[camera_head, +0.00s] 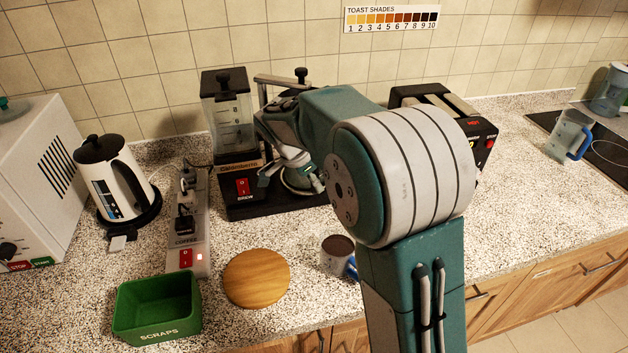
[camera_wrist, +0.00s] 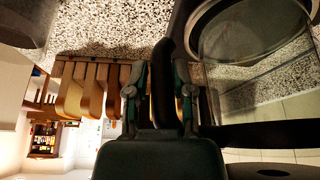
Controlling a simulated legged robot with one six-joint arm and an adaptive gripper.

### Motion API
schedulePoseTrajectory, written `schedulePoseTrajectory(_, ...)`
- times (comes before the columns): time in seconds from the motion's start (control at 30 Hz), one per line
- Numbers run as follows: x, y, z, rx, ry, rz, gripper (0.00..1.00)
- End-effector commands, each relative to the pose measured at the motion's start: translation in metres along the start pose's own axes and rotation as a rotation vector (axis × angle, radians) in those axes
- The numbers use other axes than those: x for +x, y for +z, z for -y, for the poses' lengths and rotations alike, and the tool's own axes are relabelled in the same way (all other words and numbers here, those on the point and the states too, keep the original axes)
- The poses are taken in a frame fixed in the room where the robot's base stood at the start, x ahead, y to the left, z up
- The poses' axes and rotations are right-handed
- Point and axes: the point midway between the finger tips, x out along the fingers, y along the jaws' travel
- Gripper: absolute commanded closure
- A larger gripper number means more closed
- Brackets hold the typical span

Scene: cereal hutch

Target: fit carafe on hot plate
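The coffee maker (camera_head: 238,168) stands against the back wall, with a clear water tank, a red BREW switch and a black base (camera_head: 262,207). My gripper (camera_head: 290,163) is at its front, partly hidden by my arm. The glass carafe (camera_head: 300,181) shows only partly below my gripper, over the base. In the wrist view the carafe (camera_wrist: 250,42) fills the right side, and its dark handle (camera_wrist: 163,80) lies between my gripper's fingers (camera_wrist: 160,90), which appear closed on it. The hot plate is hidden, and I cannot tell whether the carafe touches it.
A coffee-filled mug (camera_head: 337,246) and a round wooden board (camera_head: 256,278) are in front. A green scraps bin (camera_head: 157,308), power strip (camera_head: 188,230) and kettle (camera_head: 115,180) are left. A toaster (camera_head: 470,125) is behind my arm. A jug (camera_head: 568,137) stands far right.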

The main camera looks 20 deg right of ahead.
Motion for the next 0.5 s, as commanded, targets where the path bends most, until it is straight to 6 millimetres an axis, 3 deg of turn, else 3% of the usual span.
schedulePoseTrajectory(0.07, 0.0006, 0.0002, -0.0002, -0.001, 0.002, 0.000, 0.32)
schedulePoseTrajectory(0.5, -0.0052, 0.0000, -0.0001, 0.000, -0.001, 0.000, 0.32)
